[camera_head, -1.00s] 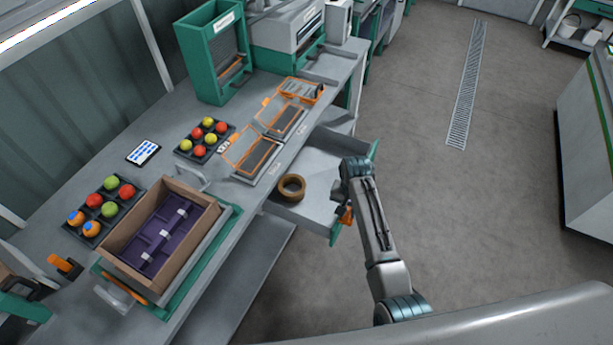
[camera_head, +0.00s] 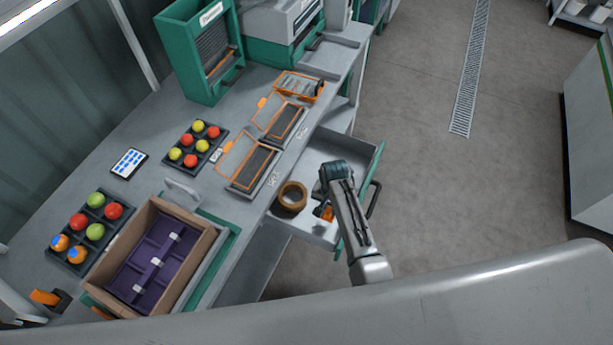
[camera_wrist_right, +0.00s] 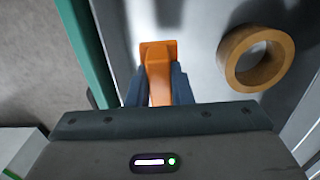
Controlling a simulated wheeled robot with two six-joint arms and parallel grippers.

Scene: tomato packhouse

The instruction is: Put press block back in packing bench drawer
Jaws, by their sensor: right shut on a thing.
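The packing bench drawer (camera_head: 318,158) is pulled open, a grey tray with a green front and dark handle. My right gripper (camera_head: 324,206) is low over the front part of the drawer. In the right wrist view, my right gripper (camera_wrist_right: 159,95) is shut on the orange press block (camera_wrist_right: 158,55), with the grey drawer floor behind it. The press block shows as a small orange patch (camera_head: 327,213) in the head view. I cannot tell whether the block touches the drawer floor. My left gripper is not in view.
A brown tape roll (camera_head: 292,196) lies in the drawer, and also shows in the right wrist view (camera_wrist_right: 256,58), right of the block. On the bench stand a cardboard box (camera_head: 190,274) with purple inserts and tomato trays (camera_head: 198,144). The drawer's back is clear.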

